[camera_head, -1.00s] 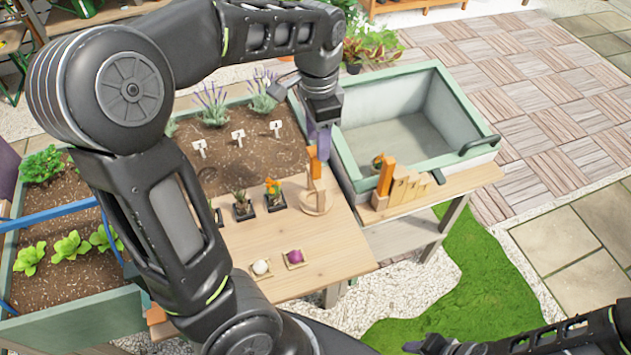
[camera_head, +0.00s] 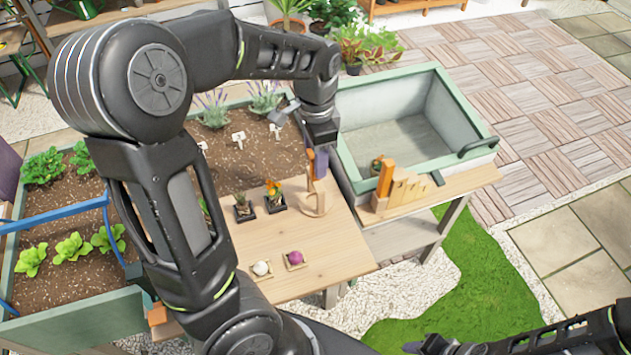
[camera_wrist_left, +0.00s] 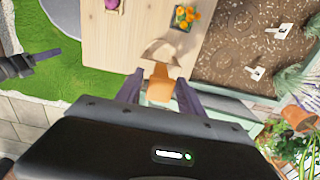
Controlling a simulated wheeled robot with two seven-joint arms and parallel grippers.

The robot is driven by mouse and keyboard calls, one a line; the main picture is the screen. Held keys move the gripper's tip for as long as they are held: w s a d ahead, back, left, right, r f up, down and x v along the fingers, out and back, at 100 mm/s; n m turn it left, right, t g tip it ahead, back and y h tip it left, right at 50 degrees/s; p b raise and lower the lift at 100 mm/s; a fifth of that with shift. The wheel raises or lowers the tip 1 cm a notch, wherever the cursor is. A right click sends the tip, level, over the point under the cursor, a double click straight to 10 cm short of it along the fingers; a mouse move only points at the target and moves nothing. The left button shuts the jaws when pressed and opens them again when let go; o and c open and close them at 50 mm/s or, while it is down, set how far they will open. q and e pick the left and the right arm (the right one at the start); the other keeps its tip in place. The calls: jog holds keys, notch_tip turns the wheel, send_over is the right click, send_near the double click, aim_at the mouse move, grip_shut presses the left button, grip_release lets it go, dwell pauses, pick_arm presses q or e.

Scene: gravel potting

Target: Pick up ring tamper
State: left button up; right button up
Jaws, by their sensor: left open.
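The ring tamper (camera_head: 317,203) stands on the wooden table, its pale wooden ring low and its orange handle pointing up. In the left wrist view the ring (camera_wrist_left: 158,50) lies just beyond the fingers, and the orange handle (camera_wrist_left: 160,85) is between them. My left gripper (camera_head: 316,162) is above the table at the handle. In the left wrist view its fingers (camera_wrist_left: 160,92) are spread, with a gap visible on each side of the handle. My right gripper (camera_head: 425,345) is at the bottom edge, partly cut off; its jaw state is unclear.
Small potted plants (camera_head: 258,203) stand left of the tamper. A white ball (camera_head: 261,268) and a purple ball (camera_head: 295,257) sit nearer the front. A wooden rack (camera_head: 402,188) with an orange handle stands to the right, before a green-rimmed tub (camera_head: 466,112). The planter bed (camera_head: 250,155) lies behind left.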

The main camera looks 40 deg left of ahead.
aim_at(315, 181)
pick_arm(q)
jog(key=shift+f, duration=1.55)
grip_shut()
